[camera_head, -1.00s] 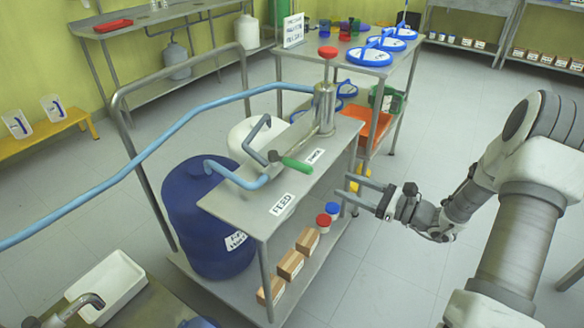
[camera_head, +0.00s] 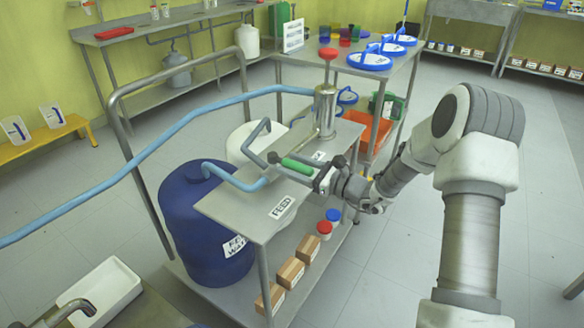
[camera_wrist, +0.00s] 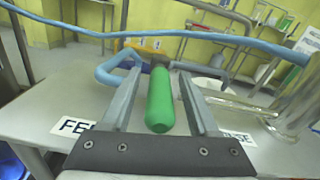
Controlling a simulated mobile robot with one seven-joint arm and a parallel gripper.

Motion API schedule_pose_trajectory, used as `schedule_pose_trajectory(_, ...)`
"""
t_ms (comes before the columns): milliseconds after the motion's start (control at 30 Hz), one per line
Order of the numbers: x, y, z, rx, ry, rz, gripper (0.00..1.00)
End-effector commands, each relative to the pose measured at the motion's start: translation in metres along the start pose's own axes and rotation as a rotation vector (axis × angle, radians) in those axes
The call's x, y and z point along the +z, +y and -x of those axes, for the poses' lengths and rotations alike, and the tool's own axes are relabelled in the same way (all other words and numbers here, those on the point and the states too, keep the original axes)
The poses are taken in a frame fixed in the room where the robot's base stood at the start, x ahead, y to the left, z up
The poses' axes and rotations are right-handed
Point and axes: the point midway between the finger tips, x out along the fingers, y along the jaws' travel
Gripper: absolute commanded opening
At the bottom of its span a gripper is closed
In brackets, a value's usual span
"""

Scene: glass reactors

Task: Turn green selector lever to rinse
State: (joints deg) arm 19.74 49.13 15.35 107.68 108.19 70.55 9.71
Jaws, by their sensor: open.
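The green selector lever (camera_head: 297,166) sticks out from a valve on the steel cart's top, with blue and grey pipes joining it. In the wrist view the green handle (camera_wrist: 160,98) points toward me and lies between my two fingers, with gaps on both sides. My gripper (camera_head: 318,178) is open around the handle; the fingers also show in the wrist view (camera_wrist: 158,95). The FEED label (camera_head: 281,207) lies on the near part of the cart top. The rinse label (camera_wrist: 232,136) is partly hidden by my right finger in the wrist view.
A steel cylinder with a red knob (camera_head: 326,108) stands behind the lever. A blue drum (camera_head: 205,225) and a white drum (camera_head: 243,142) stand at the cart's left. A light blue hose (camera_head: 150,150) crosses above. Boxes (camera_head: 291,271) sit on the lower shelf.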

Motion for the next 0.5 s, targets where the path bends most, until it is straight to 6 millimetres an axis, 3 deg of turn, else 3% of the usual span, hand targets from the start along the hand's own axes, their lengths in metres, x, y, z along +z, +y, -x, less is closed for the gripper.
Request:
schedule_pose_trajectory(300,0.0001,0.0001,-0.0026,0.0,0.0,0.0,0.59)
schedule_pose_trajectory(500,0.0,0.0001,-0.0023,0.0,0.0,0.0,0.23)
